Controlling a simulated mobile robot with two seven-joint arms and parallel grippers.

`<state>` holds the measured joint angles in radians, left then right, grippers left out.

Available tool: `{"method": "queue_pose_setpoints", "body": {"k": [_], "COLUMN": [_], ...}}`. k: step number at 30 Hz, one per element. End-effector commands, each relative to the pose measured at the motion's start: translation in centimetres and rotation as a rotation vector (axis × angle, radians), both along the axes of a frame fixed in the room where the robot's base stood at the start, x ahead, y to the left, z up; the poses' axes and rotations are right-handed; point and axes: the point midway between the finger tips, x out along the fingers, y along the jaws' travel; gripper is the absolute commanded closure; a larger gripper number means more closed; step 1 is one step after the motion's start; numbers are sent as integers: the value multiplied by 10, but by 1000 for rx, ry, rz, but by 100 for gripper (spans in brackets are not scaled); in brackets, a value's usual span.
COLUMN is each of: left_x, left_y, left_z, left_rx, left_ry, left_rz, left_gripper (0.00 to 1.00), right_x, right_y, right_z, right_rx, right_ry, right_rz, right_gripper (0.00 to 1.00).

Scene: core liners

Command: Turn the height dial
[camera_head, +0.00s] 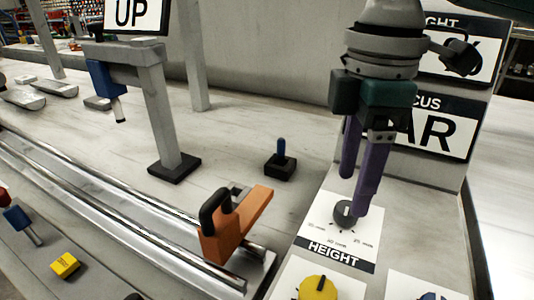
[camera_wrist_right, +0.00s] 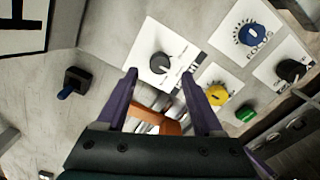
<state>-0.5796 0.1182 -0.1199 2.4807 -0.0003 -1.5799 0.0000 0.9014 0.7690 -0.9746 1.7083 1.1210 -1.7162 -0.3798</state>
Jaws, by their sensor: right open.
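The height dial (camera_head: 344,213) is a dark round knob with a pale pointer line, on a white plate labelled HEIGHT (camera_head: 336,250). In the right wrist view the dial (camera_wrist_right: 160,63) shows between and beyond my fingertips. My right gripper (camera_head: 355,194) has purple fingers, is open and empty, and points down just above the dial. In the head view one fingertip overlaps the dial's right edge; I cannot tell whether they touch. The right gripper (camera_wrist_right: 158,73) also shows in its wrist view. My left gripper is not in view.
A yellow knob (camera_head: 318,288) sits in front of the height plate; a blue knob (camera_wrist_right: 251,34) and a green button (camera_wrist_right: 246,113) are on the same panel. An orange clamp with a black handle (camera_head: 235,222) stands left of it. Upright signs (camera_head: 433,128) stand behind the gripper.

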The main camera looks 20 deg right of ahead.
Motion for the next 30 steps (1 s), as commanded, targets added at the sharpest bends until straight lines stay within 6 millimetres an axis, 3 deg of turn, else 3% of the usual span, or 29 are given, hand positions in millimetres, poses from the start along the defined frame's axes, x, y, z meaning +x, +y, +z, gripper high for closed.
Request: {"method": "queue_pose_setpoints", "body": {"k": [1,6,17,30], "left_x": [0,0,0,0], "left_y": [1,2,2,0], "left_z": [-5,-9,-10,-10], "left_rx": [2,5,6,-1], "left_ry": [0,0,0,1], "left_rz": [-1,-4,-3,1], "left_gripper": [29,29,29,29], "right_x": [-1,0,0,0], "right_y": [0,0,0,0], "right_z": [-12,-33,-40,-40], "right_rx": [-1,0,0,0], "right_ry": [4,1,-2,-1], "right_rz": [0,-1,1,1], "right_gripper": [31,31,31,78]}}
